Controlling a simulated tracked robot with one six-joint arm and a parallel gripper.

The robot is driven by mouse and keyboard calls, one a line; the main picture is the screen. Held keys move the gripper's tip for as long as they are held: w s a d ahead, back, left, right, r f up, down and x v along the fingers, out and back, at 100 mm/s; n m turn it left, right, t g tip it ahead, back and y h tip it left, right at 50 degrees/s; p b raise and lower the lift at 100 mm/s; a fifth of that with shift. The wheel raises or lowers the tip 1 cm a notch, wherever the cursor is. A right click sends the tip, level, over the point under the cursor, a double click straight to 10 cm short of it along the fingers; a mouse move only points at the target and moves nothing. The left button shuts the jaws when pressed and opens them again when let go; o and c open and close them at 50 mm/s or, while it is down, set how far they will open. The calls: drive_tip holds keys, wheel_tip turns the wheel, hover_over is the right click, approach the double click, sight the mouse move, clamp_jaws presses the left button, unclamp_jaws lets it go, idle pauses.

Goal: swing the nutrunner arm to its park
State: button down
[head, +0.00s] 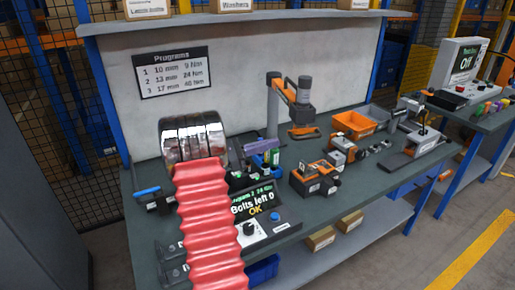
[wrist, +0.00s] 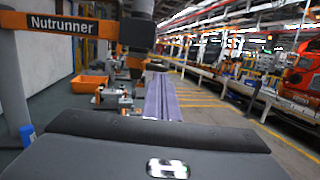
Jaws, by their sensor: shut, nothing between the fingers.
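The nutrunner arm stands at the back of the bench. It has a grey post (head: 272,115), an orange-trimmed link and a dark grey hanging tool (head: 302,112). In the wrist view its orange beam (wrist: 58,24) reads "Nutrunner", and the tool (wrist: 137,34) hangs just above my fingertips in the picture. My gripper (wrist: 160,80) shows there as two purple fingers, shut and empty. In the head view its purple fingers (head: 264,146) point right, left of the tool and apart from it; my red arm hides part of the bench. I cannot tell which spot is the park.
An orange-and-grey fixture (head: 316,177) sits in front of the tool. An orange bin (head: 354,124) and a grey stand (head: 415,145) lie to the right. A "Programs" sign (head: 173,71) hangs on the back panel.

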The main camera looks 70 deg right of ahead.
drive_tip(key=x, duration=0.4)
drive_tip(key=shift+s, duration=0.1)
idle(0.3)
